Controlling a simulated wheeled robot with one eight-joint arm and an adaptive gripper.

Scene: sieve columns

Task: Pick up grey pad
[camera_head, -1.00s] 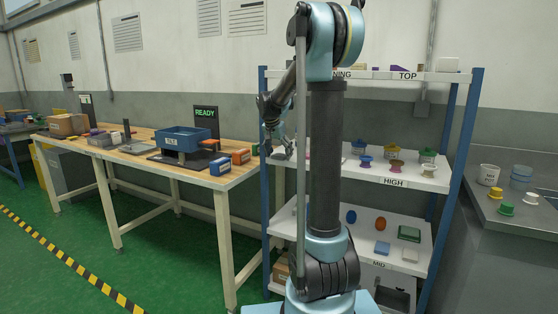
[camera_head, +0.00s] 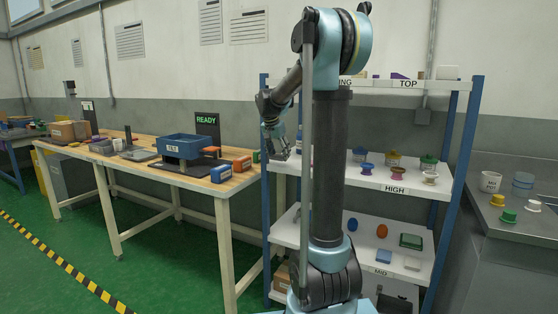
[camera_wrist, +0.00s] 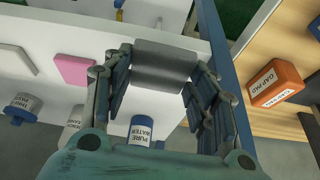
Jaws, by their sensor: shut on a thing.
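The grey pad (camera_wrist: 166,62) is a flat, smooth grey piece between the fingers of my gripper (camera_wrist: 160,76) in the wrist view. The jaws are shut on it, with a finger along its left and right sides. In the head view my gripper (camera_head: 274,137) is at the left end of the high shelf, beside the blue post. The pad (camera_head: 281,155) shows small and grey under the fingers there. I cannot tell in the head view whether it touches the shelf.
In the wrist view a pink pad (camera_wrist: 75,69) and a bottle marked PURE WATER (camera_wrist: 141,129) are on the white shelf, close to my gripper. An orange box (camera_wrist: 276,83) lies on the wooden bench, past the blue post (camera_wrist: 222,62). A blue bin (camera_head: 183,146) stands on the bench.

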